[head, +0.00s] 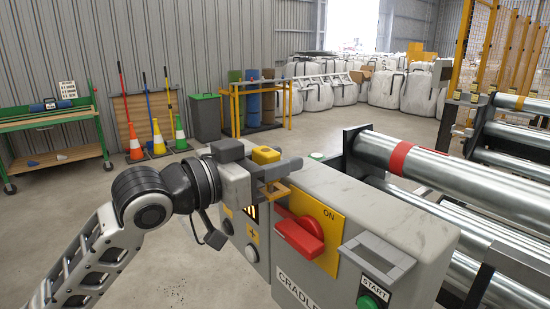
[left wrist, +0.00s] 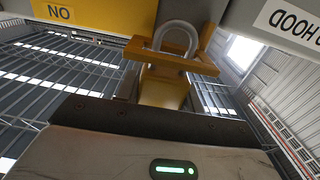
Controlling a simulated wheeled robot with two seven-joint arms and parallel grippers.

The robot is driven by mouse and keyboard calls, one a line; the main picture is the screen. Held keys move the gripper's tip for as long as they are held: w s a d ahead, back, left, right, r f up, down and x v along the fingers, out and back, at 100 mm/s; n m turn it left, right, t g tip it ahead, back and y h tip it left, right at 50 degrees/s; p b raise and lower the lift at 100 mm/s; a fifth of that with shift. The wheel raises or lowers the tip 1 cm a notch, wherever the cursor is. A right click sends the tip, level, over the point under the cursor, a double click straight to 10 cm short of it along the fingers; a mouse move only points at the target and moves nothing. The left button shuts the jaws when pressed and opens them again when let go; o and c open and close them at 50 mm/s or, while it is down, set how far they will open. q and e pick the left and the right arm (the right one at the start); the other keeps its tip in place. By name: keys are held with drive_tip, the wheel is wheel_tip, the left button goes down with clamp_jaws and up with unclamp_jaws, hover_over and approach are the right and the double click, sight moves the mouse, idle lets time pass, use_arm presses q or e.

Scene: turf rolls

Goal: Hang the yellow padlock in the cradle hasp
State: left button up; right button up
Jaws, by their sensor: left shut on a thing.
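My left gripper (head: 258,161) is shut on the yellow padlock (head: 266,154) at the upper left corner of the grey control box (head: 390,205). In the left wrist view the padlock body (left wrist: 163,92) sits between the fingers, and its silver shackle (left wrist: 176,37) points away from them. The shackle overlaps a yellow hasp bracket (left wrist: 135,50); I cannot tell whether it passes through. The bracket (head: 275,192) shows just below the gripper in the head view. A CRADLE label (head: 297,289) lies below the red handle (head: 300,236) on the yellow ON plate. My right gripper is not visible.
A grey handle (head: 378,260) and a green START button (head: 367,301) stick out from the box at right. Large steel rollers (head: 450,175) lie behind it. In the left wrist view a HOOD label (left wrist: 291,22) shows upside down. The floor at left is open.

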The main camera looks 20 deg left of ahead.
use_arm(q)
drive_tip(key=shift+f+b, duration=0.35)
drive_tip(key=shift+f, duration=0.25)
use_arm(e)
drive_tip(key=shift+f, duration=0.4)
use_arm(q)
drive_tip(key=o, duration=1.1)
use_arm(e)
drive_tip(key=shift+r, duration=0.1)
use_arm(q)
drive_tip(key=shift+s+a+f, duration=0.1)
drive_tip(key=shift+s+a, duration=0.15)
drive_tip(key=b+v, duration=1.1)
drive_tip(key=v, duration=0.4)
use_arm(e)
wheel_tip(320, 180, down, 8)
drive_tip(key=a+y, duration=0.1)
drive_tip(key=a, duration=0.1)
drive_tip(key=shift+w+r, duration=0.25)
